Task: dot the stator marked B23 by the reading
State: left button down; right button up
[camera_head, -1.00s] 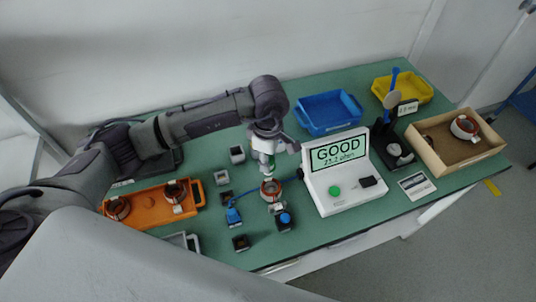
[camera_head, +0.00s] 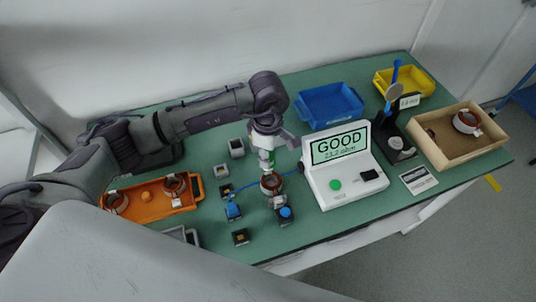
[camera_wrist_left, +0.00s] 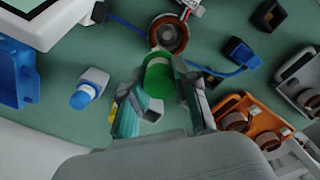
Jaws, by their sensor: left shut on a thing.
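My left gripper (camera_head: 267,160) is shut on a green-bodied dotting tool, which also shows in the left wrist view (camera_wrist_left: 158,78) between the two fingers (camera_wrist_left: 160,100). It points down just over a copper-wound stator (camera_head: 271,184), which also shows in the wrist view (camera_wrist_left: 168,35). I cannot tell whether the tip touches it. A white tag hangs by this stator; its marking is too small to read. The white tester (camera_head: 345,185) shows GOOD and 23.2 ohm on its screen (camera_head: 339,147). My right gripper is not in view.
An orange tray (camera_head: 150,208) holds two more stators. A blue bin (camera_head: 330,107), a yellow bin (camera_head: 404,82) and a wooden box (camera_head: 455,155) with a stator stand around the tester. A blue-topped block (camera_head: 286,214) and several small blocks lie near the stator.

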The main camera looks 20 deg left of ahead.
pick_arm(q)
jog(key=shift+f+b, duration=0.65)
jog(key=shift+b, duration=0.05)
dwell(0.8)
jog(key=shift+r, duration=0.1)
jog(key=shift+r+p, duration=0.6)
jog(key=shift+r, duration=0.25)
jog(key=shift+r+p, duration=1)
jog(key=shift+r, duration=1.1)
